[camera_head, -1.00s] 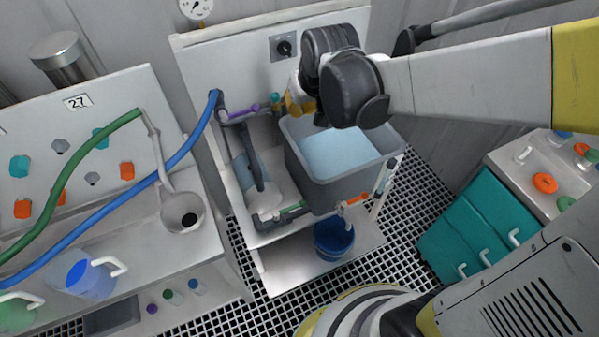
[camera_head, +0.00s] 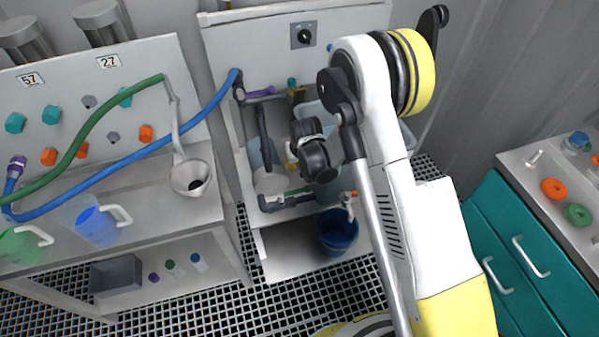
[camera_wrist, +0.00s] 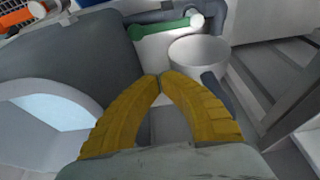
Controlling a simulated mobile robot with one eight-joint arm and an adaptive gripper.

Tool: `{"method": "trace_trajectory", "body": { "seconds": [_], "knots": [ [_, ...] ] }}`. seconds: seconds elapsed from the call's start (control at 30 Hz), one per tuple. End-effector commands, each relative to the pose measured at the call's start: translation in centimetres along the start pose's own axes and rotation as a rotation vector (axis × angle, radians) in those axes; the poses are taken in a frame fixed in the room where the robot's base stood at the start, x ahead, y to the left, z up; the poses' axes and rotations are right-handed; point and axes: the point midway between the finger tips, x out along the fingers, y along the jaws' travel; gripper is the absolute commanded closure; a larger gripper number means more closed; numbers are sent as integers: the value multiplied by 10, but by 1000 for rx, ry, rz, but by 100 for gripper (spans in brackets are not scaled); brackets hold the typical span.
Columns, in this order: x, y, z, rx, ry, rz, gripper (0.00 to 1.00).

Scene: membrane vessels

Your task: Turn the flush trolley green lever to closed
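The green lever (camera_head: 298,190) sits low on the front of the flush trolley (camera_head: 262,222), on dark grey piping. In the wrist view the green lever (camera_wrist: 165,27) is a flat bar near the top, lying roughly along the pipe, with a pale round end at its right. My gripper (camera_wrist: 160,77) has its yellow fingertips together with nothing between them. It points toward the lever and is apart from it. In the head view my wrist covers most of the gripper; a bit of yellow finger shows left of it.
A grey tank (camera_head: 408,140) of pale liquid is behind my arm. A white cylinder (camera_wrist: 197,55) stands close to the lever. An orange lever (camera_head: 350,194) is at the right, above a blue bucket (camera_head: 337,232).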

Motion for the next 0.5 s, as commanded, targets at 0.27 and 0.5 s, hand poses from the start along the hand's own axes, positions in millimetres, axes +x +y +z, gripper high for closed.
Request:
{"method": "trace_trajectory", "body": {
  "seconds": [0.27,0.5],
  "knots": [
    [51,0,1,1,1,0,100],
    [90,0,9,1,1,0,100]
  ]
}}
